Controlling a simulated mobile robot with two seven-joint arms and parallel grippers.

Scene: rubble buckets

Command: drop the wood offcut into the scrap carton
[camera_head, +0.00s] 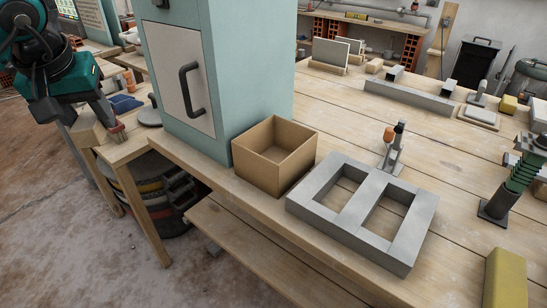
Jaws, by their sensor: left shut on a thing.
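My left gripper (113,124) is at the far left, pointing down over a small side table. It is shut on the wood offcut (87,129), a pale wooden block partly hidden behind the fingers. I cannot tell whether the block still touches the table. The scrap carton (262,175) is an open brown box on the long workbench, beside the blue-green cabinet. The visible part of its inside looks empty. The carton is well to the right of my left gripper. My right gripper is not in view.
The tall blue-green cabinet (225,70) stands between my left gripper and the carton. A grey two-hole concrete block (365,210) lies right of the carton. A yellow block (506,280) and a green ribbed tool (522,172) are at the right. Bench boards behind the concrete block are partly clear.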

